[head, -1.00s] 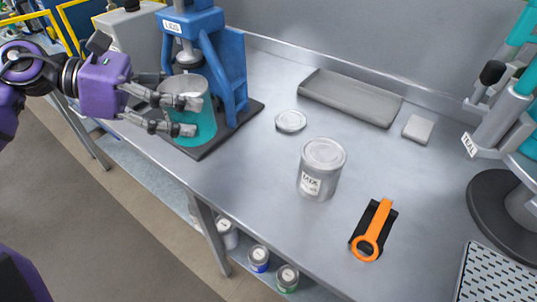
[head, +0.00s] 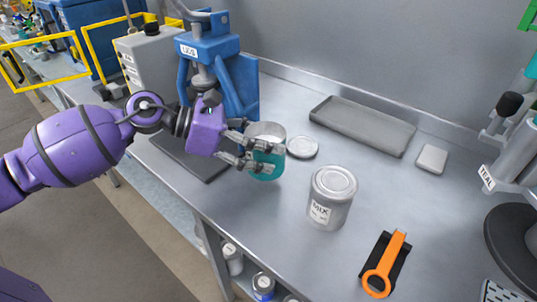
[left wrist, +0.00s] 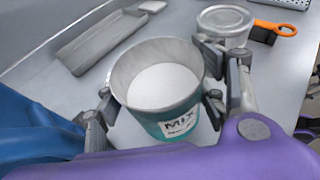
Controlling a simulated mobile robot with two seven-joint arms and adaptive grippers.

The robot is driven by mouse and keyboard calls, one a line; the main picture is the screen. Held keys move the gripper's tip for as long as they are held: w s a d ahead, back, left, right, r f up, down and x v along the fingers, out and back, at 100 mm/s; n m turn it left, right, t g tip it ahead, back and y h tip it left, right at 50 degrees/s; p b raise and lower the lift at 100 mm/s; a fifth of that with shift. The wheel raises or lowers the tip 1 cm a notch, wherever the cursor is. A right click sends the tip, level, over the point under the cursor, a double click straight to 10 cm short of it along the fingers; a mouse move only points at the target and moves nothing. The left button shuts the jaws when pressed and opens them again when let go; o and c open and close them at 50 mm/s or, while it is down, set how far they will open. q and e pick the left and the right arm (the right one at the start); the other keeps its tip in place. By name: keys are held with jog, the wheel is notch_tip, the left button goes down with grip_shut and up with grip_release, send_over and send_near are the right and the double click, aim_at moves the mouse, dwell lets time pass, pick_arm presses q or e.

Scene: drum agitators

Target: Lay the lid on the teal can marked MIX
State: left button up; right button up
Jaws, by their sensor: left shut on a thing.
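The open teal can (head: 268,162) is in my left gripper (head: 243,152), whose fingers are shut around its sides. The left wrist view shows the teal can (left wrist: 166,128) from above, upright, with white contents and a MIX label. I cannot tell whether its bottom touches the bench. The loose round grey lid (head: 302,147) lies flat on the bench just right of and behind the teal can. My right gripper is not in view.
A grey can (head: 330,197) with a MIX label stands closed at right. An orange tool (head: 386,265) lies in front of it. A grey tray (head: 362,125) and pale block (head: 432,158) lie behind. The blue press (head: 215,60) with its dark base is at left.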

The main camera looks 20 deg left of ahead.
pick_arm(q)
jog(key=shift+w+d+f, duration=0.15)
jog(key=shift+d+f, duration=0.1)
notch_tip(320, 180, down, 3)
jog(key=shift+w+d+f, duration=0.15)
jog(key=shift+f, duration=0.05)
jog(key=shift+f, duration=0.2)
jog(key=o, duration=1.5)
jog(key=shift+o, duration=0.2)
